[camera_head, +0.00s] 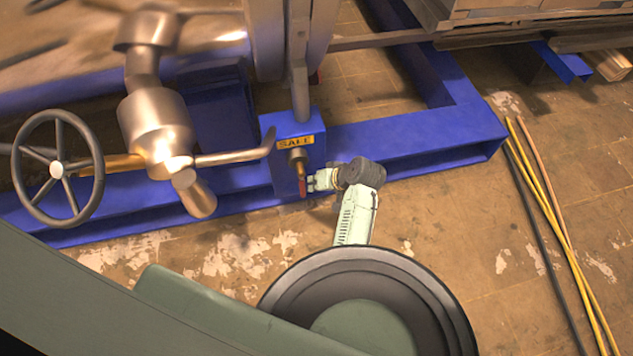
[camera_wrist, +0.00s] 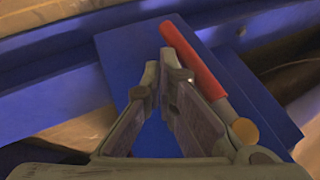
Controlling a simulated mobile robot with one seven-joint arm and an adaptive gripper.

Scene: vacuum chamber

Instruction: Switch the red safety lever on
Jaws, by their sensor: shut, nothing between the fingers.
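The red safety lever (camera_head: 302,187) hangs downward from a brass fitting (camera_head: 297,160) on the blue box, below a yellow "SAFE" label (camera_head: 295,142). In the wrist view the red lever handle (camera_wrist: 194,58) runs diagonally just right of my fingertips, with its metal stem and a brass knob (camera_wrist: 245,131) lower right. My gripper (camera_head: 311,183) is right beside the lever, on its right side in the head view. In the wrist view the fingers (camera_wrist: 162,62) converge, shut and empty. Whether a finger touches the lever I cannot tell.
The blue box (camera_head: 277,180) joins a blue frame beam (camera_head: 420,148). A metal pipe valve (camera_head: 157,130) and a black handwheel (camera_head: 57,169) stand at the left. Yellow and black cables (camera_head: 545,200) lie at right. The floor between them and my arm is clear.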

